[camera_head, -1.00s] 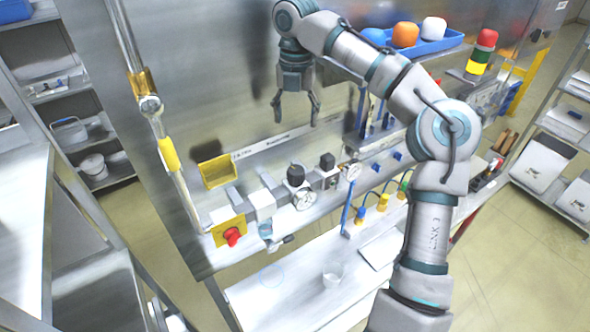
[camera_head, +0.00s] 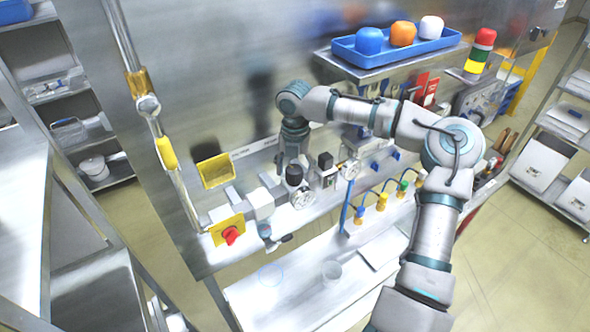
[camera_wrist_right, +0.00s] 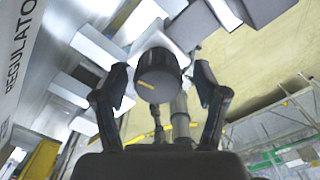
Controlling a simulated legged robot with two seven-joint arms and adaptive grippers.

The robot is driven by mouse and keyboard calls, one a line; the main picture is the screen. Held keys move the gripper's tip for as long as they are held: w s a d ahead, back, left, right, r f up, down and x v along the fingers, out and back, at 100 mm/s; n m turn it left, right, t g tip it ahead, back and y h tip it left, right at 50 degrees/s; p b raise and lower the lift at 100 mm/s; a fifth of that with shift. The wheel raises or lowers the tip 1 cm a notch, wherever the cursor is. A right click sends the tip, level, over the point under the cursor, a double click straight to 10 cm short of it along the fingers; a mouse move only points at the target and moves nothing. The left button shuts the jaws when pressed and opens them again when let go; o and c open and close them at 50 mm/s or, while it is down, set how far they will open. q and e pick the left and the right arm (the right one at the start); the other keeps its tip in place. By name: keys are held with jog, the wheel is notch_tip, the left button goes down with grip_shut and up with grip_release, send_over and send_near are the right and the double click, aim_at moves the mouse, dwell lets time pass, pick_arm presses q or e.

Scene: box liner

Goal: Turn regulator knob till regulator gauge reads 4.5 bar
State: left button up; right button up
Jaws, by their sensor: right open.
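The black regulator knob (camera_head: 294,174) stands on the pipe assembly on the steel panel. A round white gauge (camera_head: 303,198) sits just below it; its reading is too small to tell. My right gripper (camera_head: 293,160) is directly above the knob. In the right wrist view, the knob (camera_wrist_right: 158,70) lies between the two open fingers of my right gripper (camera_wrist_right: 161,80), with visible gaps on both sides. The gauge face is not visible there. My left gripper is not in view.
A second dark knob (camera_head: 325,160) and another gauge (camera_head: 350,170) stand to the right. A blue tray (camera_head: 345,52) is above.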

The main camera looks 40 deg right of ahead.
jog(key=shift+d+f, duration=0.2)
jog(key=shift+f, duration=0.1)
jog(key=shift+a, duration=0.25)
jog(key=shift+a+r, duration=0.15)
jog(key=shift+a, duration=0.1)
jog(key=c, duration=1.1)
jog(key=shift+d, duration=0.1)
jog(key=shift+c, duration=0.2)
jog(key=shift+m, duration=0.4)
